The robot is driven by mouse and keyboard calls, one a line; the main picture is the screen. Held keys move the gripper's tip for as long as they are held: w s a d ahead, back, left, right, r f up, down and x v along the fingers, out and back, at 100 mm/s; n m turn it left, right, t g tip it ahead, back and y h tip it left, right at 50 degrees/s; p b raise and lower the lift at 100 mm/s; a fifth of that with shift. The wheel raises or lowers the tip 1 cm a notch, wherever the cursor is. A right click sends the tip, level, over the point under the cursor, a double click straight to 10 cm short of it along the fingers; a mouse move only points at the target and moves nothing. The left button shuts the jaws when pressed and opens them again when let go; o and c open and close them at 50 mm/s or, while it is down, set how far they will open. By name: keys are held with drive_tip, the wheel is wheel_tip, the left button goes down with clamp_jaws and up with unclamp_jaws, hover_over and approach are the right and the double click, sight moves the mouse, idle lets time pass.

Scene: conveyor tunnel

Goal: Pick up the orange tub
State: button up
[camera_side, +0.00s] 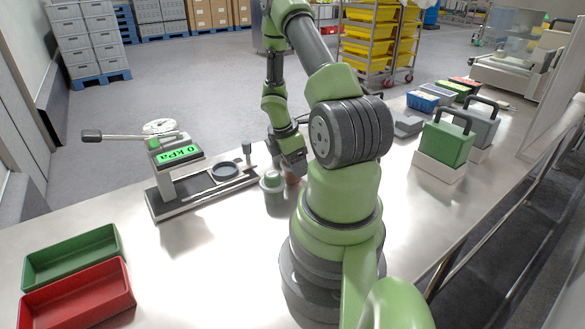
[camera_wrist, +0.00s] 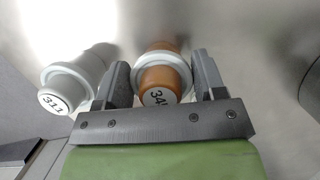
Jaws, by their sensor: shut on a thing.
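The orange tub (camera_wrist: 161,76) has a pale rim and a white number label, partly cut off by my gripper. It sits between the two dark fingers of my gripper (camera_wrist: 161,64), which is shut on it. In the side view, a sliver of the orange tub (camera_side: 292,178) shows under my gripper (camera_side: 293,163); my arm hides most of it. I cannot tell whether it touches the table. A grey-green tub (camera_side: 273,192) stands just left of it; in the wrist view this tub (camera_wrist: 72,82) bears the number 311, close to the left finger.
A pressure-tester stand (camera_side: 180,155) with a 0 kPa display is left of the tubs. A green tray (camera_side: 72,257) and a red tray (camera_side: 77,295) lie front left. Green and grey handled boxes (camera_side: 446,143) stand right. The table between trays and tester is clear.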

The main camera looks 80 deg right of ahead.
wheel_tip(320, 180, up, 10)
drive_tip(key=shift+r, duration=0.1)
idle(0.5)
drive_tip(key=shift+o, duration=0.3)
drive_tip(key=c, duration=0.4)
drive_tip(key=w+n, duration=0.1)
drive_tip(key=w, duration=0.2)
drive_tip(key=w+r+n, duration=0.1)
drive_tip(key=w+n, duration=0.1)
drive_tip(key=w, duration=0.1)
drive_tip(key=w+n+h, duration=0.1)
drive_tip(key=w+n, duration=0.1)
drive_tip(key=w, duration=0.1)
drive_tip(key=shift+w+a+r+t, duration=0.15)
drive_tip(key=shift+w+a+t, duration=0.15)
drive_tip(key=shift+w+t, duration=0.1)
drive_tip(key=w+a+n+t, duration=0.1)
drive_tip(key=w+a+n, duration=0.1)
drive_tip(key=w+n, duration=0.3)
drive_tip(key=shift+m, duration=0.5)
drive_tip(key=shift+w+a+f, duration=0.1)
drive_tip(key=shift+w+f, duration=0.2)
drive_tip(key=shift+f, duration=1.15)
drive_tip(key=shift+w+a+f, duration=0.15)
drive_tip(key=shift+w+f, duration=0.15)
drive_tip(key=shift+f, duration=1.2)
drive_tip(key=shift+w+a+f, duration=0.1)
drive_tip(key=shift+w+f, duration=0.2)
drive_tip(key=shift+f, duration=1.15)
